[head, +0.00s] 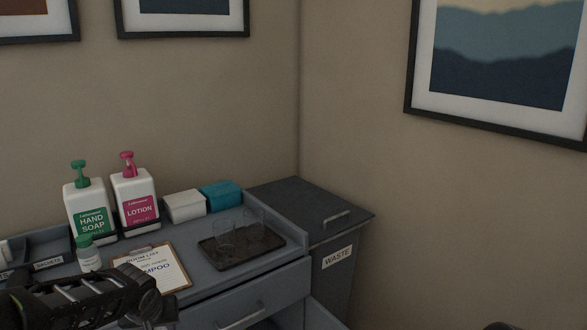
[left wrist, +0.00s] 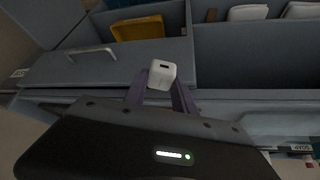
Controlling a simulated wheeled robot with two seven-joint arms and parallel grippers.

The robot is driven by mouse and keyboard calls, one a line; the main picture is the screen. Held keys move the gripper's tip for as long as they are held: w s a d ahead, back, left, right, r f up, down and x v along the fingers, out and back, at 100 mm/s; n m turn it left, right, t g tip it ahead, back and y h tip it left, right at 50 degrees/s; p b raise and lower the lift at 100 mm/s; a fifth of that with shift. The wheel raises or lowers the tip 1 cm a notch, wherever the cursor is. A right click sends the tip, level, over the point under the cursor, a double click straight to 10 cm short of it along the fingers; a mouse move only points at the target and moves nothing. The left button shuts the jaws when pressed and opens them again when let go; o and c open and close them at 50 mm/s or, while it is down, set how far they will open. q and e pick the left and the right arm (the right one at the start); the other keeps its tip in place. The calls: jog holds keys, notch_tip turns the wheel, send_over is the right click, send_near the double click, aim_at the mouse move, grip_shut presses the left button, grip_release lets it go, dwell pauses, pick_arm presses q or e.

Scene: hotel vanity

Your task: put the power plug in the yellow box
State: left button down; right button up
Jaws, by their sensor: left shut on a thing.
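A small white power plug (left wrist: 161,74) with a dark slot is held between the purple fingertips of my left gripper (left wrist: 161,84) in the left wrist view. The yellow box (left wrist: 138,28) lies beyond the plug, inside a grey compartment, apart from it and partly cut off by the compartment's front. In the head view my left gripper (head: 153,303) is low at the left, in front of the vanity, and the plug cannot be made out there. The yellow box is not visible in the head view.
A grey drawer front with a handle (left wrist: 92,51) and white items (left wrist: 247,12) show in the left wrist view. A waste bin (head: 338,258) stands right.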

pick_arm(q)
jog(key=s+d+f+m, duration=0.1)
jog(key=s+d+f, duration=0.1)
jog(key=d, duration=0.3)
jog(key=s+d+f+m+h, duration=0.1)
jog(key=s+d+f+m, duration=0.1)
jog(key=d, duration=0.3)
jog(key=shift+s+d+f+h, duration=0.3)
jog(key=shift+s+f, duration=0.1)
jog(key=shift+f, duration=0.4)
jog(key=shift+a, duration=0.15)
